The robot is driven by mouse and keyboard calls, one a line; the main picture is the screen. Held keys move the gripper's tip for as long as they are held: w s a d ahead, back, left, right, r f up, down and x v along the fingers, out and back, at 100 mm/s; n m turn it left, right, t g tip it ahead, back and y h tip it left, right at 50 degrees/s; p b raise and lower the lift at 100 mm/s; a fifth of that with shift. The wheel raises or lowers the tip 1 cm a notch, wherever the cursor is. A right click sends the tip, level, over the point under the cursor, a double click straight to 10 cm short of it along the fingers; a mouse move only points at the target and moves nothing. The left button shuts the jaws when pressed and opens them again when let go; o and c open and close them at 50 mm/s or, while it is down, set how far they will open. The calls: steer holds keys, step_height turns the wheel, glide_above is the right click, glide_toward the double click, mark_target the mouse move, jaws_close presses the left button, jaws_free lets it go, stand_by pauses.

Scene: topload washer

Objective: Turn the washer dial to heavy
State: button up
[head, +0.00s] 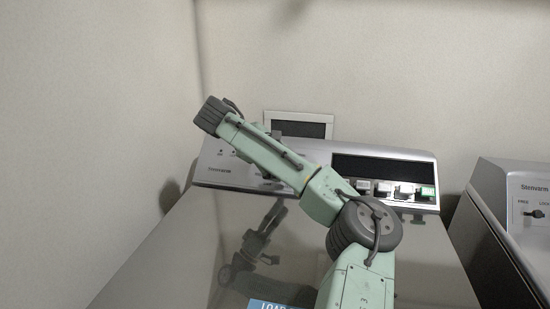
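The washer's control panel (212,176) runs along the back of the topload washer (180,255). Its left part has a brand label and small marks, and its right part has a dark display (385,168) above a row of buttons (382,189). My green arm crosses in front of the panel, its grey joint at the upper left. I cannot make out the dial; the middle of the panel is hidden behind my arm. Small dark parts show just below my arm at the panel, too small to identify. My gripper's fingers cannot be made out.
The glossy washer lid (205,235) reflects my arm and has a blue label (278,304) at its front. A second machine (510,215) stands close on the right. A wall is close on the left, with another behind. A framed panel (300,117) is behind the controls.

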steer(key=v, duration=1.2)
steer(key=shift+d, duration=0.1)
